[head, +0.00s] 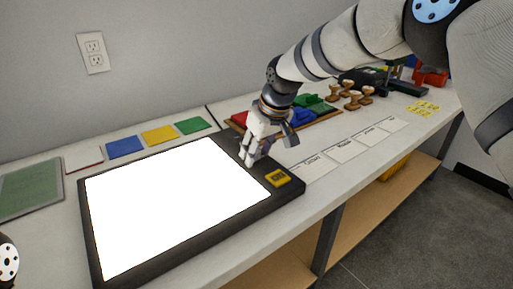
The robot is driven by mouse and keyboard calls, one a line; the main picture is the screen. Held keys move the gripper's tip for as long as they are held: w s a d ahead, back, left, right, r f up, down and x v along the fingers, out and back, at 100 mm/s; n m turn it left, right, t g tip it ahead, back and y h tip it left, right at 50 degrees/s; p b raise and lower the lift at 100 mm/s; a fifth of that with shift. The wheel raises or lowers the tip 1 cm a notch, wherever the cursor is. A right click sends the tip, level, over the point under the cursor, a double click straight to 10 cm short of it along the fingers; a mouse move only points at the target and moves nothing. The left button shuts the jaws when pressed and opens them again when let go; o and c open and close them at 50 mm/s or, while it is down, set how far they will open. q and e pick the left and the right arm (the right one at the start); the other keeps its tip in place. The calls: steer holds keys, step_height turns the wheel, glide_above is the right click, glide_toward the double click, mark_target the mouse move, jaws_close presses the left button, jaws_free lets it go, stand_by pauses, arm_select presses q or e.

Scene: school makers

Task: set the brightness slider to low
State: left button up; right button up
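A light pad (180,210) with a glowing white panel and a dark frame lies on the table. A yellow label with dark marks (278,178) sits on the frame's right side, near the front corner. My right gripper (249,163) points down over the right side of the frame, just behind the yellow label. Its fingertips are at or close to the frame; I cannot tell whether they touch it. The brightness slider cannot be made out and may be hidden by the gripper. My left gripper is out of view.
Red, blue, yellow and green cards (159,135) lie behind the pad, with a green board (30,198) at left. A tray of coloured blocks (318,107), wooden-handled stamps (351,100) and white labelled cards (345,150) lie to the right. The table's front edge is close.

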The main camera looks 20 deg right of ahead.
steer(key=shift+w+r, duration=0.1)
steer(key=shift+r, duration=0.3)
steer(key=v, duration=1.1)
steer(key=shift+s+r, duration=0.15)
steer(key=shift+s, duration=0.1)
